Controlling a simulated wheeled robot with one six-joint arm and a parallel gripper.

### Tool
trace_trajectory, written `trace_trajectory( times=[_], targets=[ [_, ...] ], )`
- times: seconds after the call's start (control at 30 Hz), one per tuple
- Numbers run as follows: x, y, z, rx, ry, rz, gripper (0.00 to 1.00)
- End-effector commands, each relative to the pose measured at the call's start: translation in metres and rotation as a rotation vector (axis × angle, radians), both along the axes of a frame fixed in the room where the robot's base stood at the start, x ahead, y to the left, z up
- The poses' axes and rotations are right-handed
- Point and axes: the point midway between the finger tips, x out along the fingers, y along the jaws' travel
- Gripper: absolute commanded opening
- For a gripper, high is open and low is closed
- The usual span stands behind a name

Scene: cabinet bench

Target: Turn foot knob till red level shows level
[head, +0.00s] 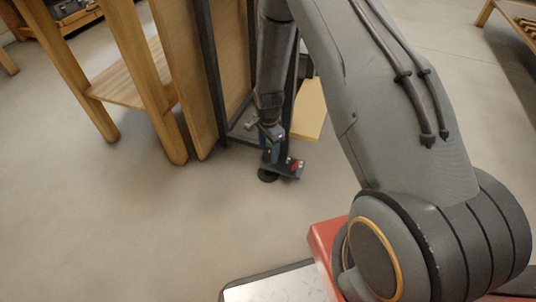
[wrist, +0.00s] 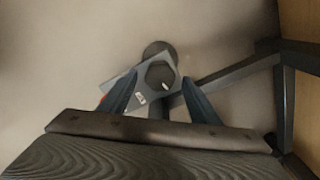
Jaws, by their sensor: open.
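The dark foot knob (wrist: 160,75) looks hexagonal in the wrist view, on a pale grey plate (wrist: 124,88). A dark round foot pad (wrist: 157,48) shows just beyond it, and in the head view the pad (head: 267,175) is on the floor. The red level (head: 294,166) is a small red patch beside the foot; only a sliver of it shows in the wrist view (wrist: 101,101), and its reading is too small to tell. My gripper (wrist: 160,79) is open, pointing down, with blue fingers on either side of the knob. I cannot tell whether they touch it.
A dark metal frame (wrist: 230,67) runs from the foot to the right in the wrist view. Wooden panels (head: 185,70) and a wooden table (head: 125,88) stand left of the foot in the head view. The floor (head: 150,230) in front is clear.

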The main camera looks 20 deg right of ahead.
Motion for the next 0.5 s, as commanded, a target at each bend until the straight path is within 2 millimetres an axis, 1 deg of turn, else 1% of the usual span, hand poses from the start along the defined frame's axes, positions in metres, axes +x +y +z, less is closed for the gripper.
trace_trajectory(
  times=[0.03, 0.1, 0.37, 0.47, 0.5],
  targets=[
    [0.0003, 0.0000, -0.0083, 0.000, 0.001, 0.000, 0.57],
    [0.0003, 0.0000, -0.0125, 0.000, 0.000, 0.000, 0.57],
    [0.0000, 0.0000, -0.0133, 0.000, 0.000, 0.000, 0.57],
    [-0.0001, 0.0000, -0.0133, 0.000, 0.000, 0.000, 0.42],
    [-0.0001, 0.0001, -0.0133, 0.000, 0.000, 0.000, 0.35]
  ],
)
